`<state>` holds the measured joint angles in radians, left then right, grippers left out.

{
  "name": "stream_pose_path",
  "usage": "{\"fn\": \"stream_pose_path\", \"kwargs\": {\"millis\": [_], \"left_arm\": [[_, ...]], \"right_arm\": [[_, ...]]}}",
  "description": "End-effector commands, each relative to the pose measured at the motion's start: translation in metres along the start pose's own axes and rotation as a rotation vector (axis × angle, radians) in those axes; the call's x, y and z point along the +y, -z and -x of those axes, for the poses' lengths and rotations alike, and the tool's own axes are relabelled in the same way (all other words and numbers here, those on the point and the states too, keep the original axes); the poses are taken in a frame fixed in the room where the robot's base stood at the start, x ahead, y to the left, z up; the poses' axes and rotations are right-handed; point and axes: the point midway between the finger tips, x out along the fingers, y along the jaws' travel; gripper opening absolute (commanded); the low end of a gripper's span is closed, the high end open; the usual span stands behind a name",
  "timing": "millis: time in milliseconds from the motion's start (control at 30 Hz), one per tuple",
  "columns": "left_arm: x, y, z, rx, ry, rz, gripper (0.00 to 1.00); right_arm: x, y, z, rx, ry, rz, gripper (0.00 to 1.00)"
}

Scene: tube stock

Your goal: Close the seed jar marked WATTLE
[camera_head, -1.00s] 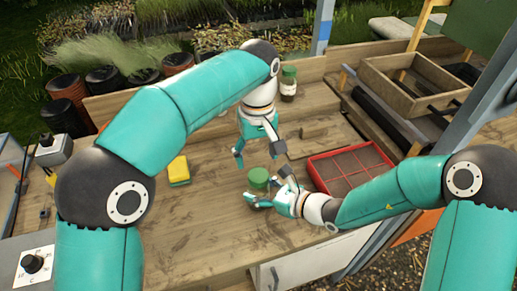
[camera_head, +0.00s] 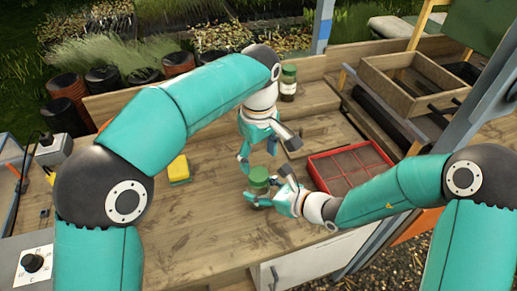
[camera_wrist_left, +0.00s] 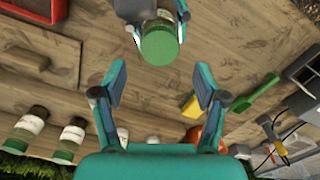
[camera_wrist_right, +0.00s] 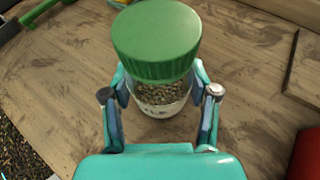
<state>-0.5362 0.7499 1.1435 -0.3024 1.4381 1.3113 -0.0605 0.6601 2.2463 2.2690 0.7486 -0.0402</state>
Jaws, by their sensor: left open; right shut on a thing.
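A jar with a green lid (camera_head: 258,174) stands at the front middle of the bench. My right gripper (camera_head: 266,190) is shut around its clear body, below the lid. In the right wrist view the ribbed green lid (camera_wrist_right: 156,40) sits on top of the jar, with seeds (camera_wrist_right: 155,93) visible through the body. I cannot tell whether the lid is tight, and no name can be read. My left gripper (camera_head: 262,156) is open and empty, just above and behind the jar. In the left wrist view the lid (camera_wrist_left: 160,45) lies beyond its open fingers (camera_wrist_left: 160,88).
Another green-lidded jar (camera_head: 288,84) stands at the back; the left wrist view shows several (camera_wrist_left: 31,125). A red divided tray (camera_head: 350,166) is right of the held jar. A yellow sponge (camera_head: 179,169) lies left. The bench between sponge and jar is clear.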

Motion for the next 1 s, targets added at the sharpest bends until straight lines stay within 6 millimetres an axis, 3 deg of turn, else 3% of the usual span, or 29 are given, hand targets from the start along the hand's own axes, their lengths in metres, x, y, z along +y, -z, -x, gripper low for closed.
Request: {"fn": "stream_pose_path", "kwargs": {"millis": [200,400,767,867,1000], "left_arm": [[-0.001,0.000,-0.034,-0.002,0.003,0.000,0.72],[-0.001,0.000,-0.054,-0.001,0.000,0.000,0.72],[0.000,0.000,-0.060,-0.001,-0.002,-0.001,0.72],[0.000,0.000,-0.060,-0.001,-0.002,-0.001,0.61],[0.000,0.000,-0.060,-0.001,-0.002,-0.001,0.37]], "right_arm": [[0.000,0.000,0.000,0.000,0.000,0.000,0.00],[0.000,0.000,0.000,0.000,0.000,0.000,0.00],[0.000,0.000,0.000,0.000,0.000,0.000,0.00],[0.000,0.000,0.000,0.000,0.000,0.000,0.00],[0.000,0.000,0.000,0.000,0.000,0.000,0.00]]}}
